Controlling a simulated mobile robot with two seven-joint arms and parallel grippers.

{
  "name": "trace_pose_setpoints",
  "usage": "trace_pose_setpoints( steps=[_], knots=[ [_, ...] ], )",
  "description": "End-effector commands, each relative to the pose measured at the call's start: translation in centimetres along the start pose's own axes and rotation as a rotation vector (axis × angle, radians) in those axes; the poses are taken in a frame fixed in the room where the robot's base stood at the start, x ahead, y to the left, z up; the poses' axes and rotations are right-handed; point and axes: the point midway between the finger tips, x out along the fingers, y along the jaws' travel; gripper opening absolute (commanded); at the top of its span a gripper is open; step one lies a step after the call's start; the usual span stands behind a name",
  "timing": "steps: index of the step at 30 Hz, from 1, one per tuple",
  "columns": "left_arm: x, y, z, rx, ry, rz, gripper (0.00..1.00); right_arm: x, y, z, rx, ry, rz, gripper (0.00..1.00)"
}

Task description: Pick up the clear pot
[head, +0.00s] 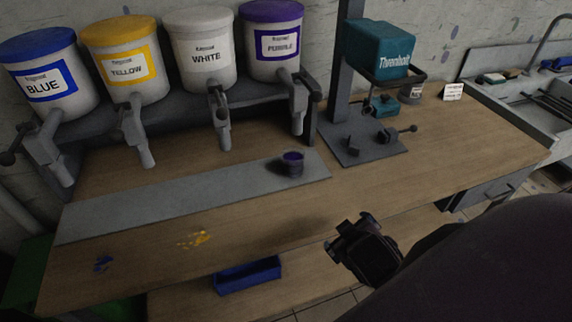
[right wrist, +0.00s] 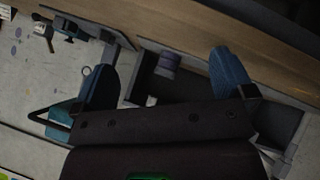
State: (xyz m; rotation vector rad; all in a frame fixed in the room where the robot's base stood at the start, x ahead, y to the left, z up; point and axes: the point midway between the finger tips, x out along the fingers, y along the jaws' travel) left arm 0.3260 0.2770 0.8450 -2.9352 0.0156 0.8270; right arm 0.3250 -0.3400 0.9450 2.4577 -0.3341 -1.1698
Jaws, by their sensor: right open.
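The clear pot (head: 291,163) stands upright on the grey strip below the purple dispenser, with dark purple paint inside. In the right wrist view the pot (right wrist: 167,63) shows between and beyond the two fingers. My right gripper (head: 348,232) is over the front edge of the bench, below and right of the pot in the head view, and apart from it. In the right wrist view the right gripper (right wrist: 166,78) is open, with its blue finger pads wide apart and nothing between them. My left gripper is not in view.
Blue (head: 46,80), yellow (head: 126,65), white (head: 199,50) and purple (head: 271,42) paint dispensers stand behind the grey strip (head: 190,195), their taps overhanging it. A teal-topped press (head: 378,50) stands to the right. Wet yellow paint (head: 196,238) marks the bench; a blue bin (head: 247,275) sits below.

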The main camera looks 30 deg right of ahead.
Motion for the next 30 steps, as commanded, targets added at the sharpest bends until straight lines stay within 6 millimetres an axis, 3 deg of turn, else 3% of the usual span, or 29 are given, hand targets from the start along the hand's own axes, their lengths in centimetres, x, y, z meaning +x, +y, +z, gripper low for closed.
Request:
trace_pose_setpoints(
  steps=[8,15,22,30],
  knots=[
    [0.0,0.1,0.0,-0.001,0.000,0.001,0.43,0.5,6.4,-4.0,-0.205,0.130,0.340,1.00],
    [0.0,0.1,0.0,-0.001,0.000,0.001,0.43,0.4,10.5,-9.5,-0.562,0.318,0.685,1.00],
    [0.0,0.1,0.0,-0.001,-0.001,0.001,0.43,0.7,10.4,-14.4,-1.021,0.468,0.925,1.00],
    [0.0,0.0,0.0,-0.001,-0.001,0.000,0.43,3.9,7.0,-17.2,-1.661,0.561,1.033,1.00]
  ],
)
